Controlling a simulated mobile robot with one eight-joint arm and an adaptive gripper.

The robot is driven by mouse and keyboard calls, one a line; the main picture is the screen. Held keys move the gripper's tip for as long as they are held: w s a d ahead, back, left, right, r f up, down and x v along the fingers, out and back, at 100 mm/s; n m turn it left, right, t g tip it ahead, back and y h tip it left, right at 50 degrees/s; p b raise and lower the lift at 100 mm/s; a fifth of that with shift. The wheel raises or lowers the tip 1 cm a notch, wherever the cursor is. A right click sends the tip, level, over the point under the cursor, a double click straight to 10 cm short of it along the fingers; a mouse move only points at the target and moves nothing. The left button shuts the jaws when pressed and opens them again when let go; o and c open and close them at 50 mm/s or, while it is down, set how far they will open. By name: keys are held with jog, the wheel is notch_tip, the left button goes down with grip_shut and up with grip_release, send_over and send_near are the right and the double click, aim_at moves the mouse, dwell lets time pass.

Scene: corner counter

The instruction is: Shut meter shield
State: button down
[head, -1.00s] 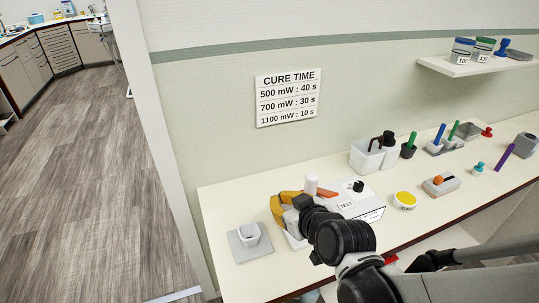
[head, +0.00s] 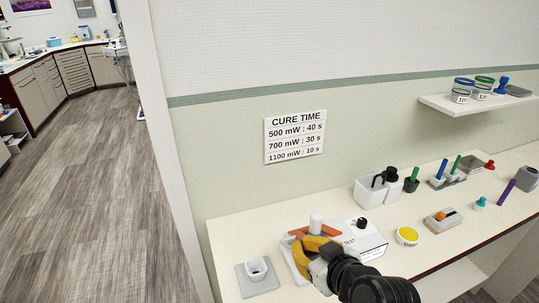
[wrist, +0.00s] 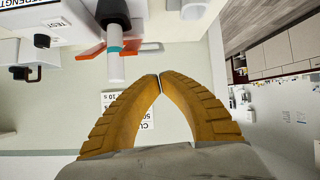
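The white meter box (head: 362,240) with a TEST label and black knob stands on the counter; part of it shows at the top left of the wrist view (wrist: 70,22). An orange piece (head: 322,231), which may be the shield, lies beside a white upright cylinder (head: 316,222) left of the box. In the wrist view the orange piece (wrist: 92,52) crosses behind the cylinder (wrist: 115,68), which has a teal band. My gripper (wrist: 160,76) has yellow fingers with tips together and nothing visible between them. In the head view my gripper (head: 303,254) is in front of the orange piece; contact is unclear.
A small white cup on a grey plate (head: 259,276) stands to the left. A yellow-topped round tub (head: 407,236), an orange-knobbed block (head: 443,219) and a white bin (head: 374,192) stand to the right. A CURE TIME sign (head: 294,135) hangs on the wall.

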jog(key=s+d+r+m+g+h+b, duration=0.1)
jog(key=s+d+r+m+g+h, duration=0.3)
jog(key=s+d, duration=0.4)
jog(key=w+a+r+g+y+p, duration=0.15)
jog(key=w+r+p, duration=0.25)
jog(key=w, duration=0.4)
jog(key=g+p, duration=0.1)
jog(key=g, duration=0.3)
send_over(285, 241)
jog(key=w, duration=0.2)
notch_tip(285, 241, down, 11)
jog(key=shift+n+y, duration=0.3)
jog(key=shift+y, duration=0.15)
jog(key=f, duration=0.1)
jog(key=s+f, duration=0.2)
jog(key=shift+s+d+b, duration=0.25)
jog(key=shift+b, duration=0.15)
jog(key=shift+s+f, duration=0.1)
jog(key=shift+f, duration=0.05)
jog(key=shift+s+d+f+t+b, duration=0.1)
jog(key=shift+s+t+b, duration=0.1)
jog(key=shift+t+b, duration=0.15)
